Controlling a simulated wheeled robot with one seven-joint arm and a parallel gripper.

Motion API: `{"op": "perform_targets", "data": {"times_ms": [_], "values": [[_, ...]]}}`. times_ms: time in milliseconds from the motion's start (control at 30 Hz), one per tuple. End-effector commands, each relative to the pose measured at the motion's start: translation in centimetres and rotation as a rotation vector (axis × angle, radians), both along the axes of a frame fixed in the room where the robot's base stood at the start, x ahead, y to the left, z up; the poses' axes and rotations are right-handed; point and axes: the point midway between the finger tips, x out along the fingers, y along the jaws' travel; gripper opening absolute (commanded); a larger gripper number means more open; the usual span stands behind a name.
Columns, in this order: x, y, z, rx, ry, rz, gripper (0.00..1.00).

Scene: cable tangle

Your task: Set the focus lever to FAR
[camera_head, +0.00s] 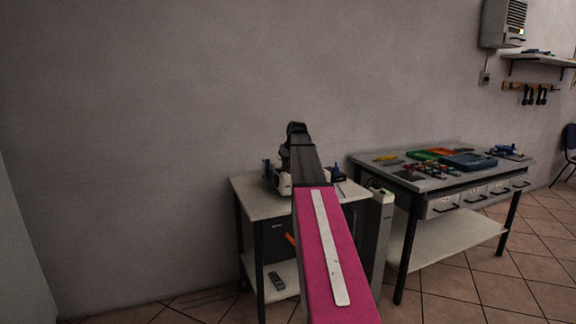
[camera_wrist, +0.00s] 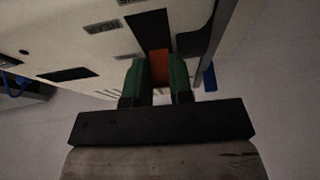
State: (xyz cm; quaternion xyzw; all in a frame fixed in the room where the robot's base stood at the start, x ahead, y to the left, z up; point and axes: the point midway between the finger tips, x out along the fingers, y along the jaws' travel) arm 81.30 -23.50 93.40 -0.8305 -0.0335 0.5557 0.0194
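In the wrist view, an orange lever (camera_wrist: 159,66) stands out from a pale panel (camera_wrist: 85,50) with dark slots and small printed labels. In the head view, my arm hides the gripper and the lever. A pale device (camera_head: 283,184) shows partly behind my arm on the small table.
The small table (camera_head: 254,206) stands against the wall, with a dark remote-like object (camera_head: 276,281) on its lower shelf. A grey workbench (camera_head: 432,184) with trays and tools stands to the right. Tiled floor (camera_head: 480,297) is open in front of the bench.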

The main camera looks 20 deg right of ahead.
Motion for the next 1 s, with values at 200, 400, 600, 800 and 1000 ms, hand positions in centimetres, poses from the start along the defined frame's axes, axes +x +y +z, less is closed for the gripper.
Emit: {"op": "perform_targets", "data": {"times_ms": [200, 400, 600, 800, 1000], "values": [[1.2, -0.1, 0.1, -0.002, 0.088, 0.007, 0.00], [2.7, 0.0, -0.1, -0.009, 0.270, 0.021, 0.00], [3.2, 0.1, -0.3, -0.014, 0.386, 0.028, 0.00], [3.1, 0.1, -0.4, -0.015, 0.405, 0.028, 0.00], [3.1, 0.1, -0.4, -0.015, 0.404, 0.028, 0.31]]}}
